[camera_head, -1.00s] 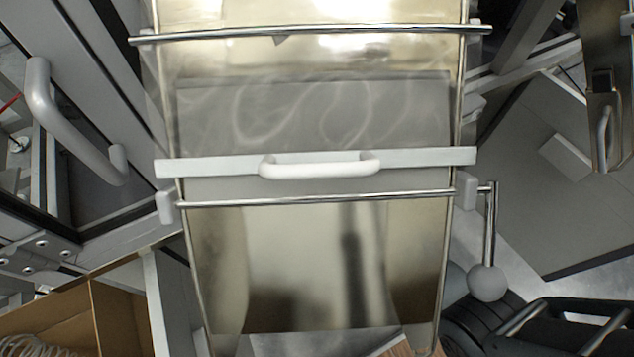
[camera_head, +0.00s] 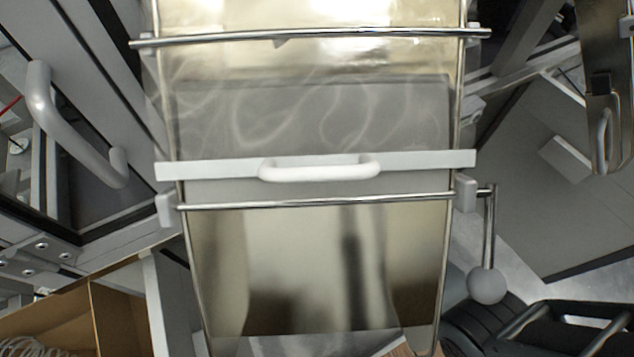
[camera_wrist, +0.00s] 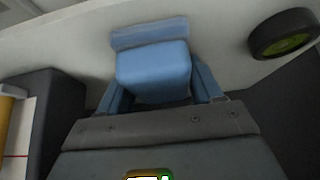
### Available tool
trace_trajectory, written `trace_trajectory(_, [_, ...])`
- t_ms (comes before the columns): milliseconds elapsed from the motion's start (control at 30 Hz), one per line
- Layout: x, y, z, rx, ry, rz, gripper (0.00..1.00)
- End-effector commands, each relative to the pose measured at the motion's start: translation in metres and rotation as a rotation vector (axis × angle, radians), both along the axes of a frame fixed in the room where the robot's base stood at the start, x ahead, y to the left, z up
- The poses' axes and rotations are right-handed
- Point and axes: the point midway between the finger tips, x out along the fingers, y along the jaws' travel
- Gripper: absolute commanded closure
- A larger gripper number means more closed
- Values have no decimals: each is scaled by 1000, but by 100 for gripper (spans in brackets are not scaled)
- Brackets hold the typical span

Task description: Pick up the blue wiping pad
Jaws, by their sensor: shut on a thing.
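The blue wiping pad (camera_wrist: 152,72) shows in the wrist view as a light blue block with rounded edges. A flatter blue strip (camera_wrist: 150,33) lies just beyond it, and I cannot tell if it is part of the pad. My gripper (camera_wrist: 160,88) is shut on the pad, with one blue finger at each side of the block. The pad's near lower side is partly hidden by the gripper body. I cannot tell if the pad touches the pale surface behind it. Neither pad nor gripper shows in the head view.
In the wrist view, a black and green wheel-like thing (camera_wrist: 283,34) is at upper right and a yellow thing (camera_wrist: 10,118) at the left edge. The head view shows a metal chute (camera_head: 315,260) with a white handle (camera_head: 320,168), and a cardboard box (camera_head: 118,310) at lower left.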

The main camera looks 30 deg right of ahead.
Motion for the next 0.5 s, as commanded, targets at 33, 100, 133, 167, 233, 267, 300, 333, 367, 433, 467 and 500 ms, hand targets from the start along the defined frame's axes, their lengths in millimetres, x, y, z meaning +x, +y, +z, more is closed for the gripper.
trace_trajectory(33, [0,0,1,0,-1,0,67])
trace_trajectory(100, [0,0,3,0,-1,0,67])
trace_trajectory(133, [1,0,5,0,-2,0,67])
trace_trajectory(167, [1,0,7,0,-2,0,67])
trace_trajectory(233, [1,0,13,0,-3,0,67])
trace_trajectory(267, [1,0,16,0,-2,0,67])
trace_trajectory(300, [1,0,21,0,-3,0,67])
trace_trajectory(333, [1,0,25,0,-3,0,67])
trace_trajectory(367, [0,0,29,0,-3,0,67])
trace_trajectory(433, [0,0,41,0,-3,0,67])
trace_trajectory(467, [-9,0,36,0,2,0,67])
trace_trajectory(500, [-18,0,35,0,3,0,67])
